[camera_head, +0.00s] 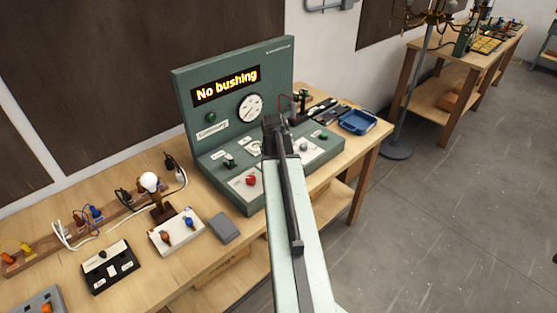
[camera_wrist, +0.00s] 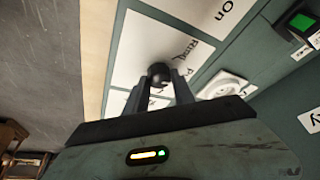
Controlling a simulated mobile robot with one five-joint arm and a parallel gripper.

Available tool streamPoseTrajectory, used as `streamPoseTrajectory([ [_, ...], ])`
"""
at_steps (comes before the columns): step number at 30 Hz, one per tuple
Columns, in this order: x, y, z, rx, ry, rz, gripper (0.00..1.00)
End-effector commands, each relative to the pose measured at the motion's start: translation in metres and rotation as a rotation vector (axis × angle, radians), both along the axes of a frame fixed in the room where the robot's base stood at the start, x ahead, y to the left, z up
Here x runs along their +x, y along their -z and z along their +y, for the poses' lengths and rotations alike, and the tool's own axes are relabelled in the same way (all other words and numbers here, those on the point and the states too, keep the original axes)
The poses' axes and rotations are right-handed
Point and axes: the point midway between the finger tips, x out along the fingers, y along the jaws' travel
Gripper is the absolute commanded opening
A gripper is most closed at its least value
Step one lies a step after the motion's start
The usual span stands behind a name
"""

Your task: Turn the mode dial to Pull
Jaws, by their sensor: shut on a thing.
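My gripper (camera_wrist: 160,86) is shut on a round black knob (camera_wrist: 159,71) in the wrist view, with one finger on each side. The knob stands on a white plate (camera_wrist: 135,50) with black lettering, partly hidden by the knob and fingers. I cannot read the dial's setting or clearly tell its pointer. In the head view, the green test bench (camera_head: 234,140) has a lit display (camera_head: 226,86) that reads "No bushing". My arm crosses the bench's front there and hides the fingertips and the knob.
In the head view, a red knob (camera_head: 251,180) and a grey knob (camera_head: 303,146) are on the bench panel. A blue tray (camera_head: 357,122) sits right; a bulb (camera_head: 149,181) stands left.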

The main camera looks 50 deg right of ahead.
Motion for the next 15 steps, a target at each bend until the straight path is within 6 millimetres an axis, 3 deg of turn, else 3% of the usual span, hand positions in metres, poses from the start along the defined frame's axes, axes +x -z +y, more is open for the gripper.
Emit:
streamPoseTrajectory([
  [15, 0.0012, 0.0000, 0.0008, 0.001, 0.186, -0.001, 0.00],
])
